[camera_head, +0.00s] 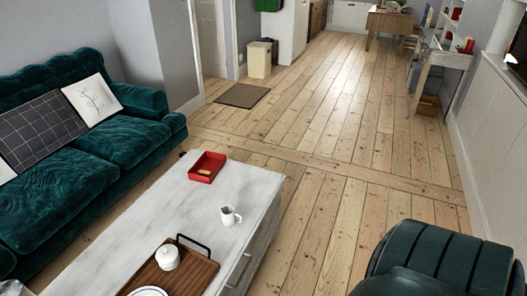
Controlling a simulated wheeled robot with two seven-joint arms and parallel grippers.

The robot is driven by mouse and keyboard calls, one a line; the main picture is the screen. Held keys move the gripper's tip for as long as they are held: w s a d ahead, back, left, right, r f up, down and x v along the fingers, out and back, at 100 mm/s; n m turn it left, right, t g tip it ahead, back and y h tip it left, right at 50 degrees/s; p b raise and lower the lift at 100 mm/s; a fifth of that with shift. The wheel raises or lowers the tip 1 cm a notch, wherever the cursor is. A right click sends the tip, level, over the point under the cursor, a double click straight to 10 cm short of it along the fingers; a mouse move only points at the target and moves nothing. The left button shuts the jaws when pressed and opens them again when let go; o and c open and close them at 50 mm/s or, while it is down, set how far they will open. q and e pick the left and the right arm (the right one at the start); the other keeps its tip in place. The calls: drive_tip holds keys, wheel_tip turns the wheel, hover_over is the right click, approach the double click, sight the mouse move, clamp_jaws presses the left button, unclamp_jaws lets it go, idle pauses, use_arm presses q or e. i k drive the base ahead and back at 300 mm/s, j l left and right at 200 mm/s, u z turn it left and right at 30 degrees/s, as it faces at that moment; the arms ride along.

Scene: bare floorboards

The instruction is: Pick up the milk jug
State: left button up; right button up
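The milk jug is most likely the small white jug (230,216) standing upright on the pale coffee table (232,170), near its right edge. Its handle points to the right. Nothing touches it. Neither of my grippers can be made out in the head view. A small pale shape at the bottom left corner is cut off, and I cannot tell what it is.
On the table are a red tray (207,167) with a small yellow item and a wooden tray (203,270) with a black handle, a white lidded pot (167,257) and a plate. A green sofa (60,195) stands left, a dark armchair (440,255) right. Floorboards (325,200) between are clear.

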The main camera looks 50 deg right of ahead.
sight(228, 216)
drive_tip(key=z, duration=1.15)
drive_tip(key=i+l+u, duration=0.25)
drive_tip(key=l, duration=0.4)
drive_tip(key=i+l+u, duration=0.1)
drive_tip(key=i+l, duration=0.2)
drive_tip(key=i+l+u, duration=0.1)
drive_tip(key=l, duration=0.3)
drive_tip(key=i+l+u, duration=0.15)
drive_tip(key=l, duration=0.25)
drive_tip(key=i+l+u, duration=0.1)
drive_tip(key=l, duration=0.25)
drive_tip(key=i, duration=0.05)
